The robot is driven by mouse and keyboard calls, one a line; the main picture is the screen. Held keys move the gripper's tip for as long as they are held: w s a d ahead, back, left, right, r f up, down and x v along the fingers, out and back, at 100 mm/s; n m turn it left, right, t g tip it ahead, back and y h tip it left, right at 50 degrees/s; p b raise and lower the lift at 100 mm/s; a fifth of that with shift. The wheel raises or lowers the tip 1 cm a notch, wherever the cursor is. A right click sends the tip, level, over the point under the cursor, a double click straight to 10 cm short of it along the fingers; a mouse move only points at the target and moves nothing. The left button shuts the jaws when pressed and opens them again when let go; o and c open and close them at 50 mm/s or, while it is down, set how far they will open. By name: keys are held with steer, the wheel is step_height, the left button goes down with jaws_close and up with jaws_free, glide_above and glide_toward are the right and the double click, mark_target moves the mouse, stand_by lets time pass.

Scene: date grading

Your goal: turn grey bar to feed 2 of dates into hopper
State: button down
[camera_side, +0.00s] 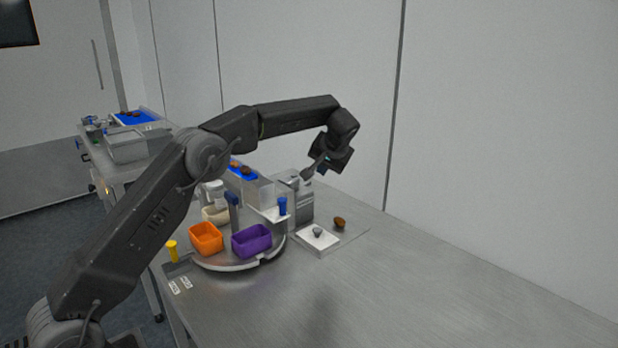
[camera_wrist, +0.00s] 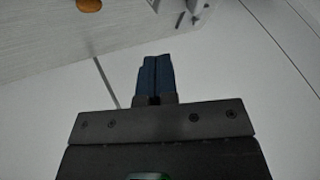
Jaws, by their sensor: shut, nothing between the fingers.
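A grey metal machine (camera_side: 302,205) stands at the middle of the bench, and I take its upper part to be the hopper. I cannot clearly pick out the grey bar on it. Brown dates (camera_side: 246,170) lie on a blue strip behind the machine. One brown date (camera_side: 340,222) sits on the bench right of the machine; a brown object also shows at the top of the wrist view (camera_wrist: 89,5). My gripper (camera_side: 308,174) is above the machine; contact cannot be told. Its blue fingers (camera_wrist: 155,60) are together and empty in the wrist view.
An orange bin (camera_side: 206,238) and a purple bin (camera_side: 252,240) stand on a round grey platform. A white plate (camera_side: 310,243) with a small grey piece lies in front of the machine. A yellow peg (camera_side: 172,250) stands at left. The bench is clear at front right.

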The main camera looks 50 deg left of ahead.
glide_toward(302, 187)
steer(key=f, duration=0.1)
steer(key=w+f, duration=0.1)
steer(key=f, duration=0.2)
steer(key=shift+w+d+f, duration=0.15)
steer(key=shift+w+d, duration=0.2)
steer(key=shift+w, duration=0.05)
steer(key=a, duration=0.1)
steer(key=s+a, duration=0.1)
steer(key=a, duration=0.1)
steer(key=shift+f, duration=0.1)
steer(key=shift+a, duration=0.5)
steer(key=shift+w+a, duration=0.45)
steer(key=shift+a, duration=0.05)
stand_by(0.6)
steer(key=shift+w+a, duration=0.2)
steer(key=shift+a, duration=0.45)
stand_by(0.6)
steer(key=v, duration=1.4)
